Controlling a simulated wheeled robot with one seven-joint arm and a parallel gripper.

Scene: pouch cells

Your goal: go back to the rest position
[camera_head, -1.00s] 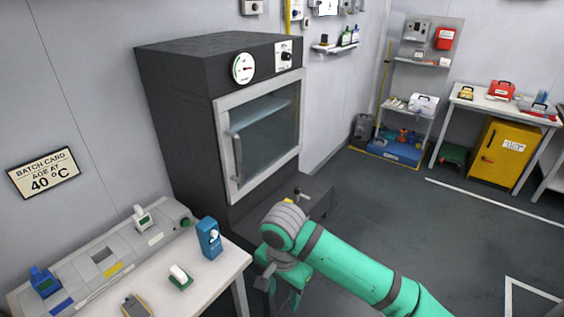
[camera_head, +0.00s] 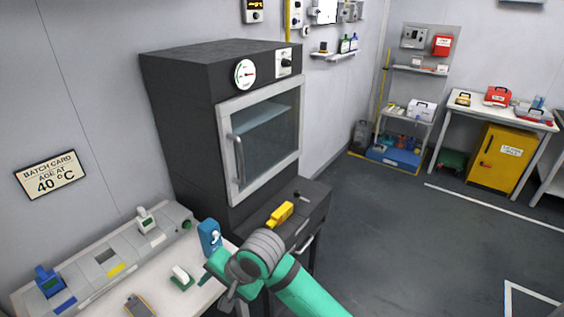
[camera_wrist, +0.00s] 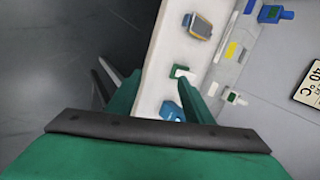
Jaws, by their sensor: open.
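My gripper (camera_head: 217,279) is at the lower middle of the head view, by the right end of the white bench (camera_head: 216,291). In the wrist view my gripper (camera_wrist: 160,78) has its two green fingers apart, with nothing held between them. The wrist camera looks down over the bench. A small white piece on a green base (camera_head: 181,277) stands on the bench; in the wrist view it shows between the fingertips, apparently beyond them. A blue device (camera_head: 209,236) stands just behind my gripper in the head view, partly hidden.
A dark oven (camera_head: 180,120) with its glass door shut stands behind. A yellow item (camera_head: 281,213) lies on the dark cabinet under it. A handheld meter (camera_head: 138,306) and a grey fixture strip (camera_head: 110,258) are on the bench. Open floor (camera_head: 400,240) lies to the right.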

